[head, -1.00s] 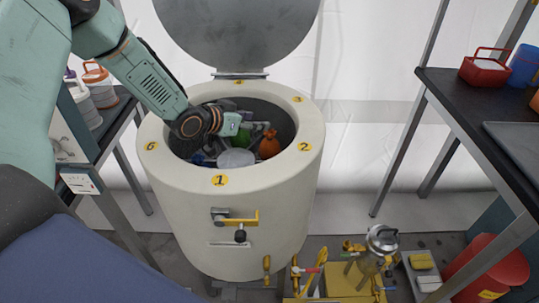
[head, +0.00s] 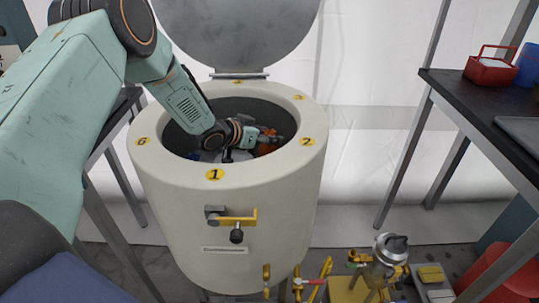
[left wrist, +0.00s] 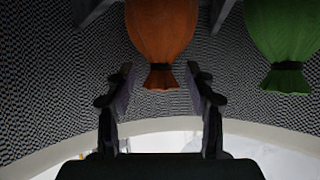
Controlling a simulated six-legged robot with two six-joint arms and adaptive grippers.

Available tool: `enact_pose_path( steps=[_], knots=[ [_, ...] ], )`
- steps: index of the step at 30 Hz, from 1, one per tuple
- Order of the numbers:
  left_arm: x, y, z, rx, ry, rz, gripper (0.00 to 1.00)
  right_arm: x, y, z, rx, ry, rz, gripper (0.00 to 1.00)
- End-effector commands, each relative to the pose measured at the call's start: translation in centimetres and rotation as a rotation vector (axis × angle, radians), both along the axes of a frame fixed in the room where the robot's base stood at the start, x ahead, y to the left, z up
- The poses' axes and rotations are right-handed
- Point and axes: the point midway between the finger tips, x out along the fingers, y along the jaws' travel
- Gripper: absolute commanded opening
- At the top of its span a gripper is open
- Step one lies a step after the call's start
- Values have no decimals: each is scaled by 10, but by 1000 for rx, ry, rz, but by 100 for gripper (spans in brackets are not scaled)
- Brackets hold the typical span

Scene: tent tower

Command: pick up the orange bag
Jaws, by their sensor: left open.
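The orange bag (left wrist: 161,35) is in the upper middle of the left wrist view, with a dark tie and a flared end. The open fingers of my left gripper (left wrist: 160,75) stand on either side of that tied end, with gaps between them and the bag. In the head view my left gripper (head: 266,139) reaches down inside the round cream vessel (head: 235,215). There it covers most of the orange bag (head: 267,149), of which only small parts show. My right gripper is not in view.
A green bag (left wrist: 285,35) hangs close to the right of the orange one in the left wrist view. The vessel's rim (head: 300,165) surrounds my arm, and its round lid (head: 240,30) stands open behind. A dark table (head: 475,105) stands at the right.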

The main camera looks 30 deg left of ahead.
Motion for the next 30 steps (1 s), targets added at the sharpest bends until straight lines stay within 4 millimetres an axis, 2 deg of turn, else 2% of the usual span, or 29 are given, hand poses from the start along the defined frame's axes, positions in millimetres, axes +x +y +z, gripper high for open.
enact_pose_path(
  steps=[3,11,30],
  knots=[
    [7,-3,-5,1,1,-1,54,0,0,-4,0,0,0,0],
    [8,-3,-4,0,-1,0,53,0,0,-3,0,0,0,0],
    [8,-3,-3,-1,-2,0,0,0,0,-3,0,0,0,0]
  ],
)
